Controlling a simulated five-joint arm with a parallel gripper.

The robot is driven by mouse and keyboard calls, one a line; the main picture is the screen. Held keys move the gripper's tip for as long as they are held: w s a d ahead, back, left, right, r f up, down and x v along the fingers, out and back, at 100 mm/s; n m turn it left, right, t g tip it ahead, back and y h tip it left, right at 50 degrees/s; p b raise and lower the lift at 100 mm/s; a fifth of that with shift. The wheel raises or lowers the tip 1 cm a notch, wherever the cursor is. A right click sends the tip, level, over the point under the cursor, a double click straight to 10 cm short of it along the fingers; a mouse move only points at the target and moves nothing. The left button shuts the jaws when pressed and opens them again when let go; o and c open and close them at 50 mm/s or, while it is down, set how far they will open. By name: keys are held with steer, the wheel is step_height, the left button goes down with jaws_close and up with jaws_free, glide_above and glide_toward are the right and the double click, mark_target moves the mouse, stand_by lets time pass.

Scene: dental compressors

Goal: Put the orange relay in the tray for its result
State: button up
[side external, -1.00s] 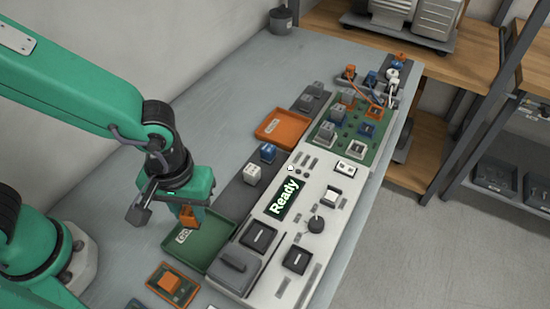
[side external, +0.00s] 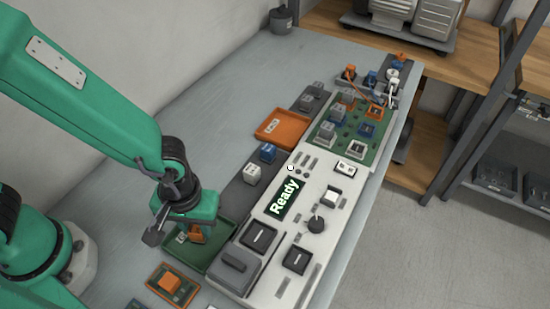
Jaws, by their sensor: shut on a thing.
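The orange relay (side external: 195,235) is between the jaws of my gripper (side external: 193,232), which is shut on it. My gripper holds it low over the green tray (side external: 219,262), inside the tray's outline in the picture. I cannot tell whether the relay touches the tray floor. The green tray carries a pale label that is partly hidden by my gripper. An orange tray (side external: 281,126) with a pale label lies farther back and looks empty.
The white test panel (side external: 333,221) with a screen reading "Ready" stands right of the green tray. A blue relay (side external: 268,153) and a white relay (side external: 252,174) stand on a dark strip. An orange block on a small board (side external: 172,286) lies in front. The left tabletop is clear.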

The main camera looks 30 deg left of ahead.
mark_target(195, 227)
steer(key=shift+f, duration=0.2)
steer(key=o, duration=1)
steer(key=shift+o, duration=0.2)
steer(key=shift+r, duration=0.15)
step_height(195, 227, up, 12)
stand_by(0.3)
steer(key=shift+a, duration=0.1)
stand_by(0.4)
steer(key=a+r+m+t, duration=0.2)
steer(key=a+r, duration=0.3)
steer(key=a, duration=0.5)
steer(key=w+a+r+m+t, duration=0.1)
steer(key=a+r, duration=0.4)
steer(key=a, duration=0.6)
steer(key=m+t, duration=0.1)
steer(key=t, duration=0.1)
steer(key=shift+w+a+m+t, duration=0.2)
steer(key=shift+m+t, duration=0.1)
